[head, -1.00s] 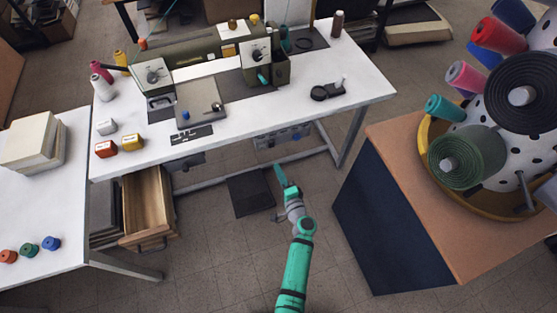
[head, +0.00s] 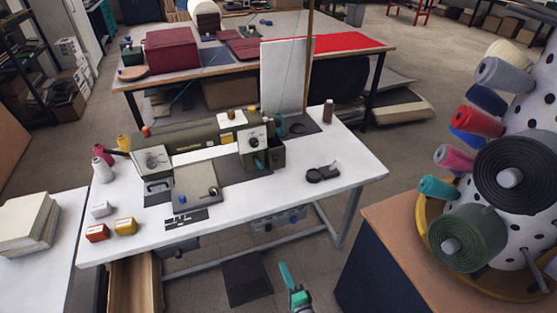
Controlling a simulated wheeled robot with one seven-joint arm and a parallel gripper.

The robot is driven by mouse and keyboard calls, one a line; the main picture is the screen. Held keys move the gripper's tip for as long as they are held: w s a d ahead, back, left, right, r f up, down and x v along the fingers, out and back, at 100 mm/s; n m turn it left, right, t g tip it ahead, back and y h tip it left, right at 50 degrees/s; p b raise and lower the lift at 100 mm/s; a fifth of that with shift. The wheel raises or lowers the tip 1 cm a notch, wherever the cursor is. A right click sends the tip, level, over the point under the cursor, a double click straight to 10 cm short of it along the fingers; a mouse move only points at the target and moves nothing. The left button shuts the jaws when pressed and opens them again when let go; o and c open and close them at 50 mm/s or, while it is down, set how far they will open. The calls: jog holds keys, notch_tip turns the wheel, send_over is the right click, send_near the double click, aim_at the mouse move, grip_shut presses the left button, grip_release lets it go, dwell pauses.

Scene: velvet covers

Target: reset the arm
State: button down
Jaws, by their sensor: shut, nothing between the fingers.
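My gripper (head: 286,275) shows at the bottom middle of the head view, teal and pointing up and slightly left. Its fingers are shut with nothing between them. It is over the floor in front of the white sewing table (head: 345,183), near the dark floor mat (head: 246,279), and touches nothing that I can see. Most of my arm is below the picture's edge.
The green sewing machine (head: 195,145) stands on the white table. An open wooden drawer (head: 135,285) is at the lower left. A wooden-topped cabinet (head: 392,235) with a spool rack (head: 535,150) is at right. A table with a red box (head: 172,52) stands behind.

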jog(key=s+a+f+n+g+h, duration=0.1)
jog(key=s+f+n+g+h, duration=0.15)
jog(key=s, duration=0.85)
jog(key=s+a+f+n+g+h, duration=0.1)
jog(key=s+n+h, duration=0.15)
jog(key=s, duration=0.75)
jog(key=s+a+r+n+t, duration=0.1)
jog(key=s+r+n, duration=0.3)
jog(key=s+r, duration=0.3)
jog(key=s+a+r+n+t, duration=0.1)
jog(key=s+r+n, duration=0.4)
jog(key=r, duration=1.3)
jog(key=s+t, duration=0.1)
jog(key=s, duration=0.1)
jog(key=shift+s+a, duration=0.2)
jog(key=shift+s, duration=0.2)
